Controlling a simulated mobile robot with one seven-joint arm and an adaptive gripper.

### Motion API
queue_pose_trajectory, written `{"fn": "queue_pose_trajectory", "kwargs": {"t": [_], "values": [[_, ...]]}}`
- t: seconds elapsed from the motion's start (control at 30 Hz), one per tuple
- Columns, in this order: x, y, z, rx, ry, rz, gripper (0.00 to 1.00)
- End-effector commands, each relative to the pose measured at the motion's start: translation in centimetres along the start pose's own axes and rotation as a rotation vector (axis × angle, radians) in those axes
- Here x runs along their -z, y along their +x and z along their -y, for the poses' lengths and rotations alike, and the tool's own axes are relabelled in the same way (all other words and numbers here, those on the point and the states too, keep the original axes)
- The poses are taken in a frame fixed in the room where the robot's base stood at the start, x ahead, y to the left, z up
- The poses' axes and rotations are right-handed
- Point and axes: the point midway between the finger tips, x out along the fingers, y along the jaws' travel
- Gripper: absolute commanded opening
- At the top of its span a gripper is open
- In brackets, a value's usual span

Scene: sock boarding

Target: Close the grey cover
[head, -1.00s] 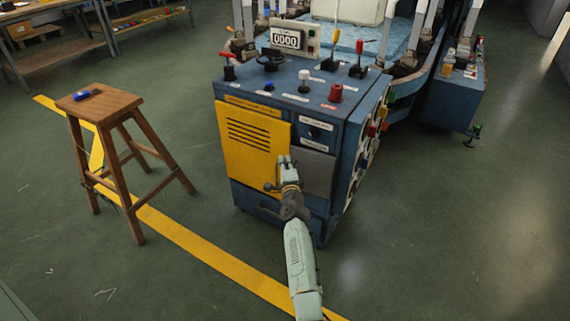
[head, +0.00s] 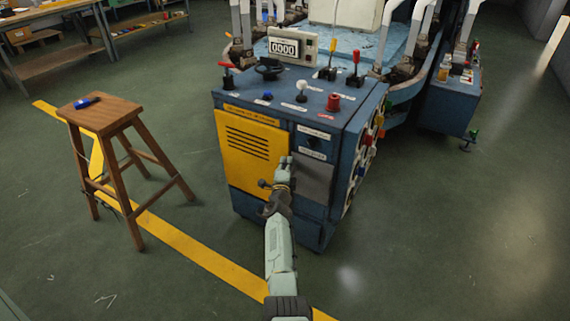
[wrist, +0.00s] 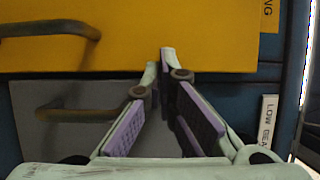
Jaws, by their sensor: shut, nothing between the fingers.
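The grey cover (head: 314,184) is a small dark grey panel on the front of the blue machine, right of the yellow door (head: 242,150). I cannot tell whether it sits flush or slightly ajar. In the wrist view, the grey cover (wrist: 75,132) lies below the yellow door (wrist: 150,35) and has a bar handle (wrist: 80,112). My gripper (head: 286,160) is shut and empty in front of the seam between door and cover. In the wrist view, the fingertips (wrist: 160,62) meet over the yellow door's edge, and the fingers hide part of the cover. Contact cannot be told.
The blue machine (head: 275,205) carries levers, knobs and a counter reading 0000 (head: 286,47) on top. Coloured knobs line its right side. A wooden stool (head: 100,112) with a blue item stands at the left. The floor to the right is clear.

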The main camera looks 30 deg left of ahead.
Motion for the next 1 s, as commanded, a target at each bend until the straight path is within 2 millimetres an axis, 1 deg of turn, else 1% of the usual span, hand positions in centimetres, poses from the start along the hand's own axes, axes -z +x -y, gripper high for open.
{"fn": "queue_pose_trajectory", "kwargs": {"t": [0.67, 0.83, 0.93, 1.0], "values": [[0.0, 0.1, -0.1, 0.0, 0.001, -0.012, 0.0], [-0.4, -1.0, -0.2, -0.002, 0.007, -0.009, 0.0], [-0.5, -2.2, -0.2, -0.002, 0.006, -0.008, 0.0], [0.0, -3.3, -0.1, 0.0, 0.0, -0.011, 0.0]]}}
